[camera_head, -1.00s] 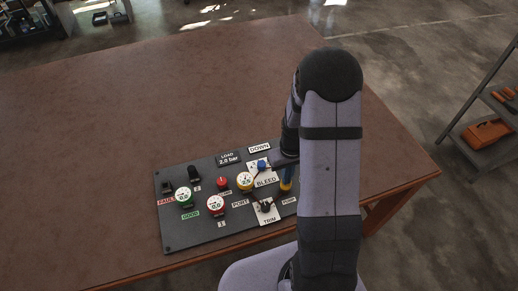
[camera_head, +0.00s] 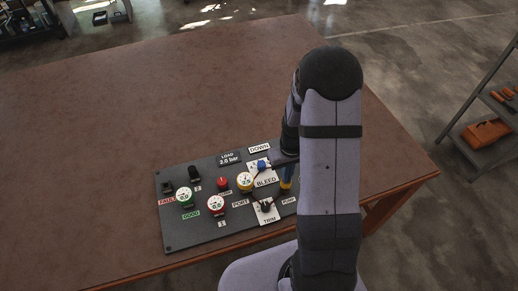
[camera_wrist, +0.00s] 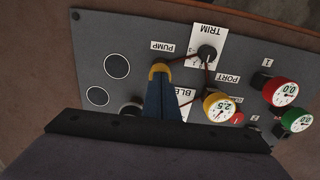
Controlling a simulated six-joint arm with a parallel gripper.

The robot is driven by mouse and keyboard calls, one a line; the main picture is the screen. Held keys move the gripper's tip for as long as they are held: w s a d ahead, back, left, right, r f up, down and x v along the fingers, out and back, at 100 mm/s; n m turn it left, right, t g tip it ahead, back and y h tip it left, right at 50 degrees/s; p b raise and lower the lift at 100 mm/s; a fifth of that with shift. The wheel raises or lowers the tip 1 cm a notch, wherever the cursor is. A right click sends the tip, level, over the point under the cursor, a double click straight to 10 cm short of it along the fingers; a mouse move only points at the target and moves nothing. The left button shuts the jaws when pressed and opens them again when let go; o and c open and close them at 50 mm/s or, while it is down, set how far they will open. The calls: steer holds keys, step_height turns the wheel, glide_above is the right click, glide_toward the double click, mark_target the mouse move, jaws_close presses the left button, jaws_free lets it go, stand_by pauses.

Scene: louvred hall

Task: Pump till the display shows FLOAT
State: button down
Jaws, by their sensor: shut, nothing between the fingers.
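The dark control panel (camera_head: 190,235) lies on the brown table. Its display (camera_head: 260,147) reads DOWN. My gripper (camera_head: 286,184) is at the panel's right side, partly hidden behind my arm. The yellow gauge (camera_wrist: 219,106) near the PORT label reads about 2.5.
A plate (camera_head: 230,158) reads LOAD 2.0 bar. A red gauge (camera_head: 216,205) and a green gauge (camera_head: 184,196) read 0.0. A blue knob (camera_head: 262,165) is by BLEED and a black TRIM knob (camera_wrist: 207,53) is close to my fingers. The table's left (camera_head: 80,130) is clear.

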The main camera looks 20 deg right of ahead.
steer(key=shift+s+f, duration=0.1)
steer(key=shift+f, duration=0.35)
stand_by(0.4)
steer(key=shift+r, duration=0.1)
steer(key=shift+r+p, duration=0.35)
steer(key=shift+r, duration=0.1)
step_height(320, 180, up, 6)
steer(key=p, duration=0.5)
steer(key=shift+r, duration=0.1)
stand_by(0.5)
